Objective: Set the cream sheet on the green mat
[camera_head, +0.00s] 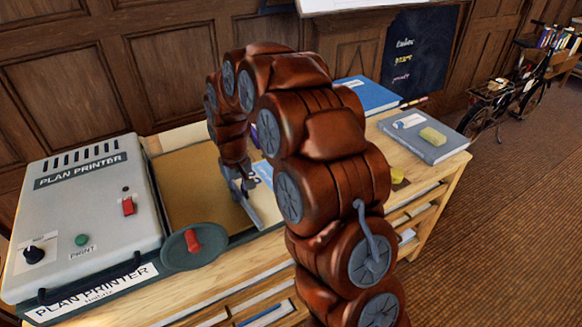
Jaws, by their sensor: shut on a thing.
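My gripper (243,190) is low over the tan bed beside the printer, partly hidden by my own brown-red arm. It is shut on a thin pale thing (268,208), mostly hidden by the arm; I cannot tell if this is the cream sheet. A cream-coloured flat surface (186,136) shows behind the tan bed. I cannot make out the green mat; my arm hides much of the worktop.
The grey plan printer (95,205) stands at left, with a crank disc (194,247) and the tan bed (185,185) beside it. A bicycle (500,97) stands beyond.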

